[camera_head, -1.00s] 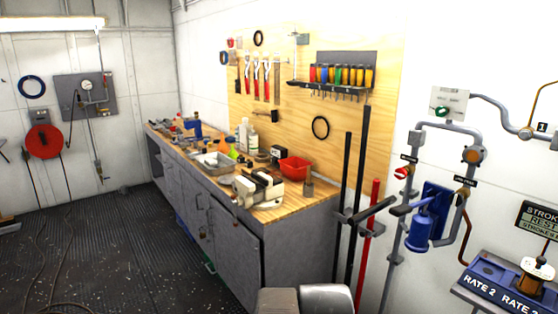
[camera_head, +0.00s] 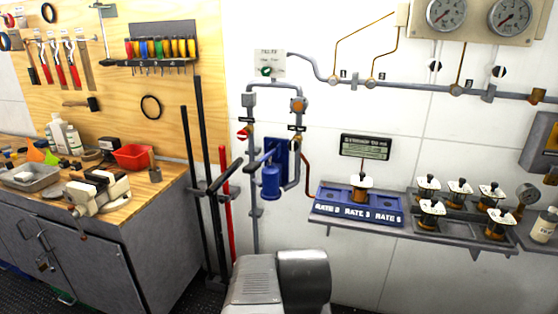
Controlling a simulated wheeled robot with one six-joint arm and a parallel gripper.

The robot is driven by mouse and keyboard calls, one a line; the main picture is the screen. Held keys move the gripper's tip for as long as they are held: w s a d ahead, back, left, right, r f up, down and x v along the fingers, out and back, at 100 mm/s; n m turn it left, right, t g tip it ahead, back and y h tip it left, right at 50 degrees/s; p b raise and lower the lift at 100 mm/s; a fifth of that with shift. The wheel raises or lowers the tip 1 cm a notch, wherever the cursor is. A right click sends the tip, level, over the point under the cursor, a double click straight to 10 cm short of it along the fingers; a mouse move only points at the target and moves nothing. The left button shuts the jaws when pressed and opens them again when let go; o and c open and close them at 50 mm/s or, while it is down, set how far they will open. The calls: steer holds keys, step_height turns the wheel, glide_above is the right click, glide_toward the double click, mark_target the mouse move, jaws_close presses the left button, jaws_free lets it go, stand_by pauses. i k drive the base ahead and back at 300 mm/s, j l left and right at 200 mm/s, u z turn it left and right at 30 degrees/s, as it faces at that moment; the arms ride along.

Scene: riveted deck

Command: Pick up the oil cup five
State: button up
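Several oil cups, with white square tops, dark knobs and amber bodies, stand on a wall shelf at the right. One oil cup (camera_head: 361,186) stands at the back of a blue stand with RATE labels. Others stand in a dark rack: back-row cups (camera_head: 428,188), (camera_head: 459,192) and (camera_head: 491,196), and front-row cups (camera_head: 431,215) and (camera_head: 499,224). I cannot read any number on them, so I cannot tell which is oil cup five. My gripper is not in view; a grey part of my arm shows at the bottom middle.
The wall shelf (camera_head: 345,219) carries the blue stand (camera_head: 325,200) and the rack. A blue hand pump (camera_head: 271,180) with pipes is on the wall left of it. Gauges (camera_head: 446,14) hang above. The workbench (camera_head: 150,215) and upright bars (camera_head: 225,200) are at the left.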

mark_target(361, 184)
steer(key=z, duration=0.9)
